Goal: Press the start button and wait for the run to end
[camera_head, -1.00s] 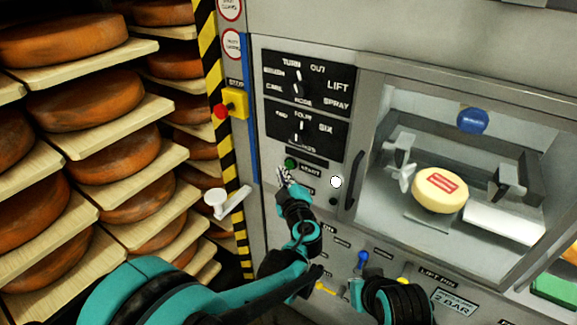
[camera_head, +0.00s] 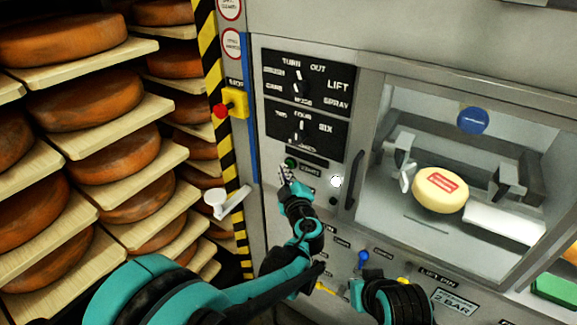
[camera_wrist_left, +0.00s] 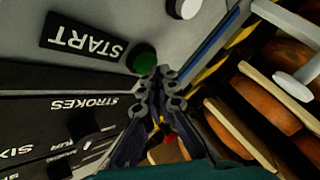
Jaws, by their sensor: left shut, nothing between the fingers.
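The green start button (camera_head: 291,162) sits on the grey machine panel beside its START label, below the two black dial plates. It also shows in the left wrist view (camera_wrist_left: 143,60), with the label (camera_wrist_left: 84,40) to its left. My left gripper (camera_head: 286,172) is shut and empty, its fingertips just below the button in the head view. In the left wrist view its tips (camera_wrist_left: 157,72) are right at the button's edge; I cannot tell whether they touch it. My right arm shows at the bottom; its gripper cannot be made out.
A red stop button (camera_head: 221,110) on a yellow box (camera_head: 236,102) is up and left. A pale cheese wheel (camera_head: 440,190) sits behind the machine window. Racks of orange cheese wheels (camera_head: 120,148) fill the left. A white lever (camera_head: 215,198) sticks out between.

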